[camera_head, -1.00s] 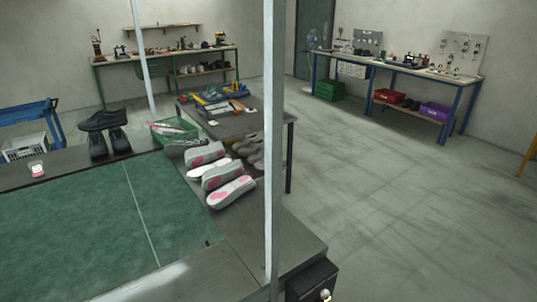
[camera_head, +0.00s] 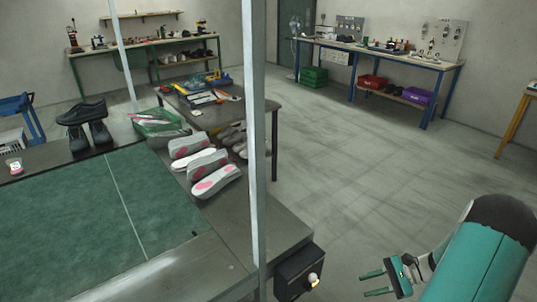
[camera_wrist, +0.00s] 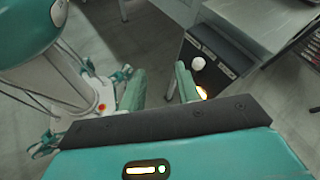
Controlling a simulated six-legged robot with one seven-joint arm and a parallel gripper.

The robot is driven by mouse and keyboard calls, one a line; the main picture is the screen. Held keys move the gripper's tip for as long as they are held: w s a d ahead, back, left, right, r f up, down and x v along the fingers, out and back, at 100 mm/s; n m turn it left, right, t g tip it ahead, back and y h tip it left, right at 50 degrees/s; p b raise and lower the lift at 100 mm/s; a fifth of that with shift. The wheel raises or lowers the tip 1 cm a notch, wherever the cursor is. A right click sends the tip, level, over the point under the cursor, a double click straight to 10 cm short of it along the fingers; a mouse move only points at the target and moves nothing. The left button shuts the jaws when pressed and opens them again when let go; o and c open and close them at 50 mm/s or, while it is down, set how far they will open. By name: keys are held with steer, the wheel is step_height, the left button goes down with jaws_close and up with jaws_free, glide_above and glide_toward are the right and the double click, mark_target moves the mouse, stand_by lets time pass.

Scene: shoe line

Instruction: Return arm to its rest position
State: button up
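My gripper (camera_head: 381,283) is at the lower right in the head view, over the floor and to the right of the black control box (camera_head: 299,272). Its two green fingers are apart with nothing between them. In the wrist view my gripper (camera_wrist: 158,88) also shows open and empty. The control box (camera_wrist: 222,62) with a white knob and a lit button is beyond the fingers there. My teal arm comes in from the right edge of the head view.
A green-topped work line (camera_head: 80,215) fills the left, with grey-and-pink soles (camera_head: 214,182) and black shoes (camera_head: 85,122) at its far side. A metal post (camera_head: 256,160) stands at its edge. Benches (camera_head: 385,58) line the back. The floor (camera_head: 370,170) at right is clear.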

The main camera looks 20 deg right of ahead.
steer(key=w+a+r+n+g+h, duration=0.3)
steer(key=a+r+n+g+h, duration=0.35)
steer(key=a+r, duration=1)
steer(key=s+a+r+n+t+h, duration=0.3)
steer(key=s+a+r+n+t, duration=0.1)
steer(key=a+r+n, duration=0.2)
steer(key=s+a+r+n+t+h, duration=0.3)
steer(key=a+r+n+t, duration=0.1)
steer(key=a+r+n, duration=0.1)
step_height(320, 180, up, 3)
steer(key=shift+s+a+f+n, duration=0.15)
steer(key=shift+s+a+n, duration=0.25)
steer(key=shift+a, duration=0.3)
